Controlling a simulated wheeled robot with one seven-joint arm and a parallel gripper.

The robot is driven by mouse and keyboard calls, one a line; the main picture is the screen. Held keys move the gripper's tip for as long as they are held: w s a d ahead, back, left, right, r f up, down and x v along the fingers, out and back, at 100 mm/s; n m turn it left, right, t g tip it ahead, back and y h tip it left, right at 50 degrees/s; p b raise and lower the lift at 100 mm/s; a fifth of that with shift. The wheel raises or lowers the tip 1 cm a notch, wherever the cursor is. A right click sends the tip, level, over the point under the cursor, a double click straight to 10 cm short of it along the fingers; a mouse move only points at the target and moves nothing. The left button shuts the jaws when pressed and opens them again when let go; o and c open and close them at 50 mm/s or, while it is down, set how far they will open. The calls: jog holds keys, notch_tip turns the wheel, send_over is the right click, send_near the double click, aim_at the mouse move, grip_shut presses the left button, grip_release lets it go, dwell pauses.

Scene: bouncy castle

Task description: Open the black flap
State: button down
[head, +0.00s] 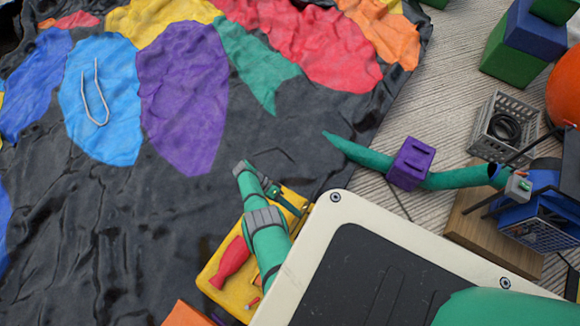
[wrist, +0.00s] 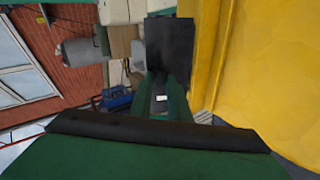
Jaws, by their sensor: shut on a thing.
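A dark, flat, upright panel, which looks like the black flap (wrist: 170,45), stands at the top middle of the wrist view. My gripper (wrist: 165,92), green and black, reaches up to its lower edge and looks shut on it. The contact itself is hard to make out. A large yellow surface (wrist: 268,70) fills the right side of the wrist view, close beside the panel. In the head view, my green and grey arm (head: 267,235) lies over a yellow box (head: 216,275). I cannot make out the flap there.
A crumpled black sheet (head: 120,215) with coloured patches covers the left. A red item (head: 233,258) lies in the yellow box. A green tube (head: 455,180) with a purple block (head: 410,163), a grey crate (head: 490,145) and an orange ball (head: 565,90) are at right.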

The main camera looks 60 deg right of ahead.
jog(key=shift+w, duration=0.35)
jog(key=c, duration=1.8)
grip_release()
jog(key=shift+o, duration=0.7)
jog(key=shift+a, duration=0.2)
jog(key=v, duration=0.7)
jog(key=shift+w, duration=0.2)
jog(key=shift+a+r, duration=0.1)
